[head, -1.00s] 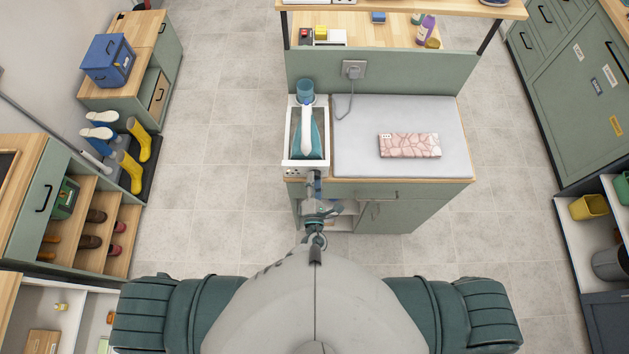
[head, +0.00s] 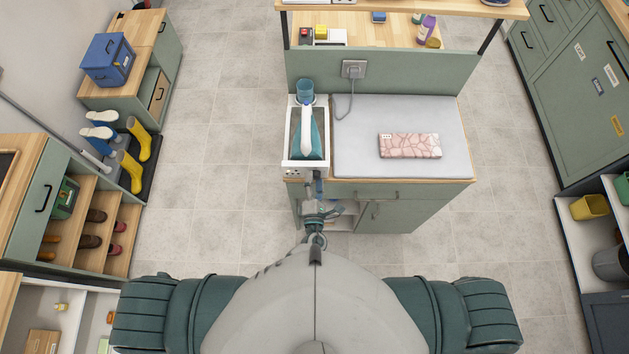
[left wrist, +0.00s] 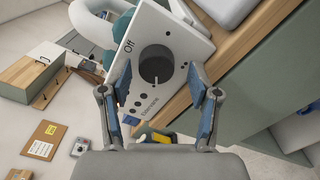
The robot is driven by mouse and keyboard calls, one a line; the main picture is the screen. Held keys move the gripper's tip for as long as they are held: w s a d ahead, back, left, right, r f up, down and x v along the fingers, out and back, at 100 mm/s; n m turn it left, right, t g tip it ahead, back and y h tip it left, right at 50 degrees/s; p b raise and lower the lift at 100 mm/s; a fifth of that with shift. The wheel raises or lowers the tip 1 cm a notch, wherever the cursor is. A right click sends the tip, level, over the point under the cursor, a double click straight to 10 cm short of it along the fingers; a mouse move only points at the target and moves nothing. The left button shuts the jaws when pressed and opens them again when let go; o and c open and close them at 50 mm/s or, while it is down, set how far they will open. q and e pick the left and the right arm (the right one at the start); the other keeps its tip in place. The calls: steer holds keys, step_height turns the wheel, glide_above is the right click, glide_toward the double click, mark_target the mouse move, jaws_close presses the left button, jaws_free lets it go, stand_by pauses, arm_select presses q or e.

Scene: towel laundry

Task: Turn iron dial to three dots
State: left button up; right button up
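The iron (head: 307,134), teal and white, lies in a white holder (head: 286,157) at the left end of the ironing table. The black round dial (left wrist: 156,65) sits on the holder's white front panel (left wrist: 180,30), which shows "Off" at its upper left and several dots around the dial. The dial's exact setting is hard to read. My left gripper (left wrist: 161,84) is open, with one finger on each side of the dial and gaps visible between fingers and dial. In the head view, the left gripper (head: 314,184) is just in front of the holder. My right gripper is not in view.
A grey ironing pad (head: 350,155) with a folded pink patterned cloth (head: 410,145) lies right of the holder. A cord runs to a wall socket (head: 354,69). A shelf with shoes (head: 85,225) stands at left. The floor around the table is clear.

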arm_select(q)
steer(key=s, duration=0.7)
steer(key=shift+s, duration=0.25)
steer(key=shift+f, duration=0.1)
